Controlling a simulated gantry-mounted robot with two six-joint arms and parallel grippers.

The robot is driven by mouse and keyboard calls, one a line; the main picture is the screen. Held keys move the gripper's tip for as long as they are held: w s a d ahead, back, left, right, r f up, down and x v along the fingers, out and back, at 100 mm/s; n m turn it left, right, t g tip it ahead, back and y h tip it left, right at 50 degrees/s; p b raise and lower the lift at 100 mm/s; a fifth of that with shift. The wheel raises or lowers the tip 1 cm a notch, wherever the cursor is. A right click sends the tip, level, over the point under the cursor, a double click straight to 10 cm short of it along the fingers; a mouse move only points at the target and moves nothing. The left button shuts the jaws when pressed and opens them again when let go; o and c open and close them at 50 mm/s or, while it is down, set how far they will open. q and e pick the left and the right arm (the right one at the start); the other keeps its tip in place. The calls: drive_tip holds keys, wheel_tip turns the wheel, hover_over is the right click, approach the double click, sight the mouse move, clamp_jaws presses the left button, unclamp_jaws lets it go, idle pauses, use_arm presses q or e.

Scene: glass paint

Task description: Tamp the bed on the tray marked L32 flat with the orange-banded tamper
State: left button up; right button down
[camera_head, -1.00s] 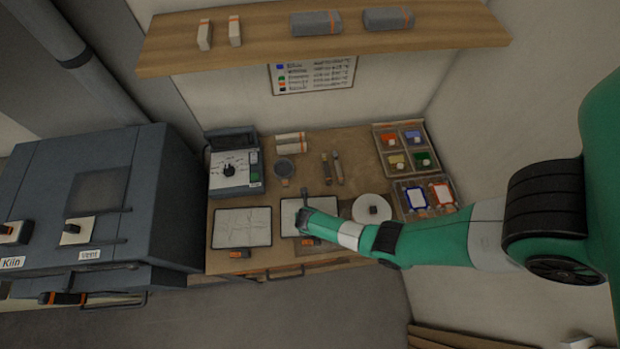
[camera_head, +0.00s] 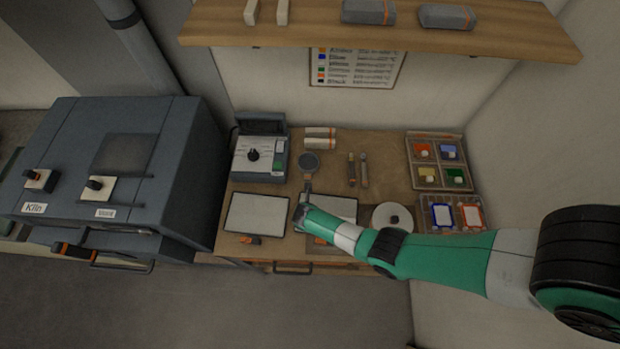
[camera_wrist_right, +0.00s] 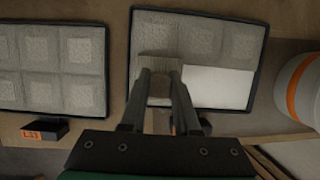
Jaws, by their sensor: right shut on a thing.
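In the right wrist view my right gripper (camera_wrist_right: 167,88) is shut on a tool with a pale, ridged square foot (camera_wrist_right: 158,64), which looks like the tamper. Its orange band does not show. The foot is over the lower left part of the right-hand tray (camera_wrist_right: 265,62), whose own tag is hidden. That bed has several raised textured squares and one smooth white patch (camera_wrist_right: 218,87) at lower right. The left-hand tray (camera_wrist_right: 108,50) has textured squares and an orange tag (camera_wrist_right: 32,134) that seems to read L33. In the head view the gripper (camera_head: 302,208) is at the right-hand tray's left edge. My left gripper is out of view.
A white disc (camera_head: 393,217) with a dark knob stands right of the trays. Two slim tools (camera_head: 352,170), a round dark-handled piece (camera_head: 309,162) and a control box (camera_head: 259,155) lie behind. Color trays (camera_head: 439,163) are at right, the kiln (camera_head: 110,165) at left, a shelf (camera_head: 400,28) above.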

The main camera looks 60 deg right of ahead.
drive_tip(key=shift+f, duration=0.4)
drive_tip(key=shift+f+b, duration=0.3)
drive_tip(key=shift+f, duration=0.05)
idle(0.8)
drive_tip(key=shift+r+p, duration=1.2)
drive_tip(key=shift+w+d+f+b, duration=0.1)
drive_tip(key=shift+w+d+b, duration=0.15)
drive_tip(key=shift+d, duration=0.2)
drive_tip(key=d, duration=0.1)
drive_tip(key=w+d+b, duration=0.1)
drive_tip(key=d, duration=0.1)
drive_tip(key=shift+w+d, duration=0.2)
drive_tip(key=shift+d, duration=0.1)
drive_tip(key=shift+w+d, duration=0.1)
drive_tip(key=shift+d, duration=0.2)
